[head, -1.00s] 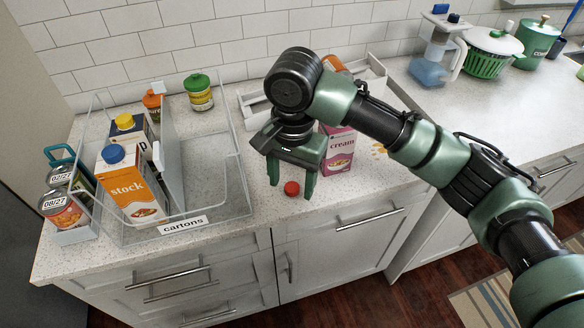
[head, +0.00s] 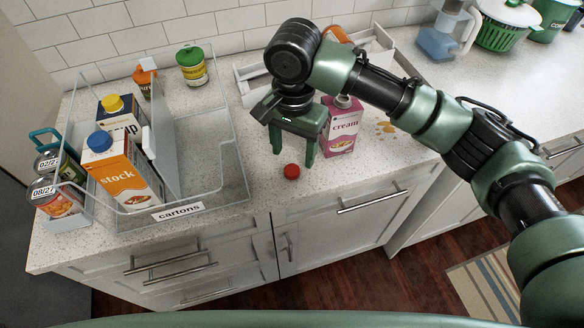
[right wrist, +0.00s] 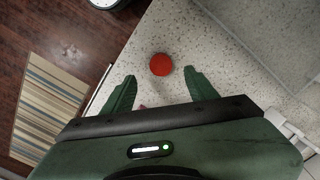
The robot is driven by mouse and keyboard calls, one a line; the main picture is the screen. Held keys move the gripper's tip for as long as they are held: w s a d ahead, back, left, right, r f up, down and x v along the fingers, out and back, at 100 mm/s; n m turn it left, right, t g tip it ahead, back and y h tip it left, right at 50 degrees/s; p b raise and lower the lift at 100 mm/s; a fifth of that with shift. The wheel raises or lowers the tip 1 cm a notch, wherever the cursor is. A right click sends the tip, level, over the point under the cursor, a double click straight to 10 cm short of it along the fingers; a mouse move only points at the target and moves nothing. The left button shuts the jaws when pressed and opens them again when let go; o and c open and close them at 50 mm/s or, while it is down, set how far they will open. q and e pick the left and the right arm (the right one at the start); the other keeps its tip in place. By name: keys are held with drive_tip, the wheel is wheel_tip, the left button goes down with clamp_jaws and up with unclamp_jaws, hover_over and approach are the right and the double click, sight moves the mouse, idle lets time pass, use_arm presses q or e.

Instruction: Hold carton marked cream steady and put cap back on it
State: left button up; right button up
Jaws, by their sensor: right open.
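The pink and white carton marked cream (head: 341,132) stands upright on the counter in the head view, just right of my right gripper. My arm partly overlaps its top. A red cap (head: 291,171) lies on the counter in front of the gripper. My right gripper (head: 293,160) is open, pointing down, with its fingertips just behind and above the cap in the picture. In the right wrist view the cap (right wrist: 161,64) shows in the gap between the open fingers (right wrist: 160,76), not gripped. My left gripper is not in view.
A clear bin labelled cartons (head: 178,212) stands left, holding a stock carton (head: 125,175) and a yellow-capped carton (head: 113,104). Date-marked cans (head: 58,197) stand at its left. A green-lidded jar (head: 192,66) stands behind. The counter's front edge lies close to the cap.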

sight(292, 169)
drive_tip(key=shift+a+f+p, duration=0.1)
drive_tip(key=shift+f+p, duration=0.5)
drive_tip(key=shift+f, duration=1.95)
clamp_jaws()
